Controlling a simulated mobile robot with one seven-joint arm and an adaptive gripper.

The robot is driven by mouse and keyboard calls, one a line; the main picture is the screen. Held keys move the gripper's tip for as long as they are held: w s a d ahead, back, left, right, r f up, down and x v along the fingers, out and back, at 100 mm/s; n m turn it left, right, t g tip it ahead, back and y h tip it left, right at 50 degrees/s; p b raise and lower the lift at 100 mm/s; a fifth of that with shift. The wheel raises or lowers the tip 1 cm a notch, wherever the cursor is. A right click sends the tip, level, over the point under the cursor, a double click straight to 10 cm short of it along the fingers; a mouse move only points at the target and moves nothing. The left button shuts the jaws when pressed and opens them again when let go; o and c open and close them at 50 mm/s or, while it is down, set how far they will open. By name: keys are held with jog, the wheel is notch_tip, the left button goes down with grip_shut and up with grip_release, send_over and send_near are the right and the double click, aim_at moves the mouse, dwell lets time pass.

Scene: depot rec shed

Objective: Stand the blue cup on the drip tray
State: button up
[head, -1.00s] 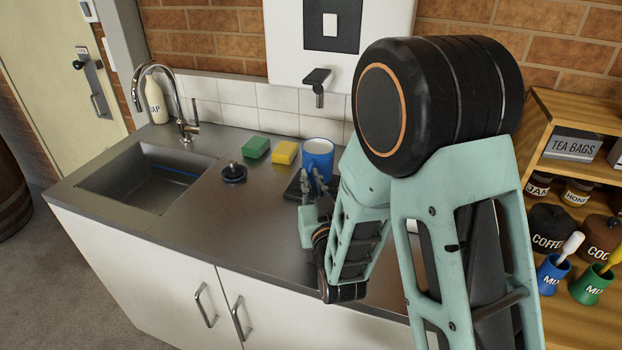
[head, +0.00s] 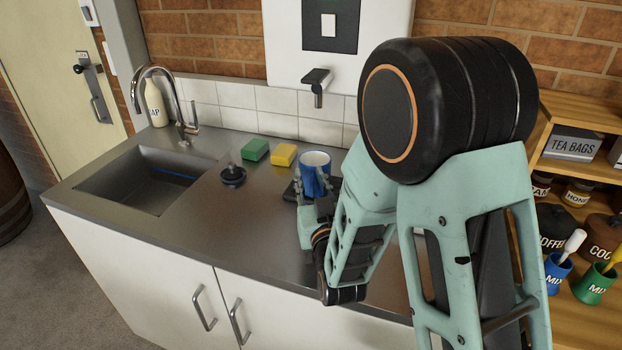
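The blue cup (head: 313,178), white inside, is upright at the back of the steel counter, below the wall dispenser's spout. My gripper (head: 313,188) has its fingers at the cup's sides and appears shut on it. The black drip tray (head: 290,192) shows only as a dark edge left of the cup. My gripper and the cup hide the rest of it. The cup looks to be over or on the tray; I cannot tell whether its base touches.
A green sponge (head: 255,150), a yellow sponge (head: 284,155) and a black sink plug (head: 233,176) lie left of the cup. The dispenser spout (head: 317,80) is above. The sink (head: 140,180) is at left, a loaded shelf (head: 575,165) at right. The front counter is clear.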

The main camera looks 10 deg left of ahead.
jog(key=shift+s+d+f, duration=0.1)
jog(key=shift+s+f, duration=0.05)
jog(key=shift+f, duration=0.65)
jog(key=shift+r+p, duration=0.45)
jog(key=shift+p, duration=0.55)
jog(key=shift+s+f, duration=0.2)
jog(key=shift+s+d+r+p, duration=0.25)
jog(key=shift+s+p, duration=0.05)
jog(key=shift+s, duration=0.35)
jog(key=shift+s+d+r+p, duration=0.25)
jog(key=shift+s, duration=0.35)
jog(key=shift+s+f+p, duration=0.1)
jog(key=shift+p, duration=0.95)
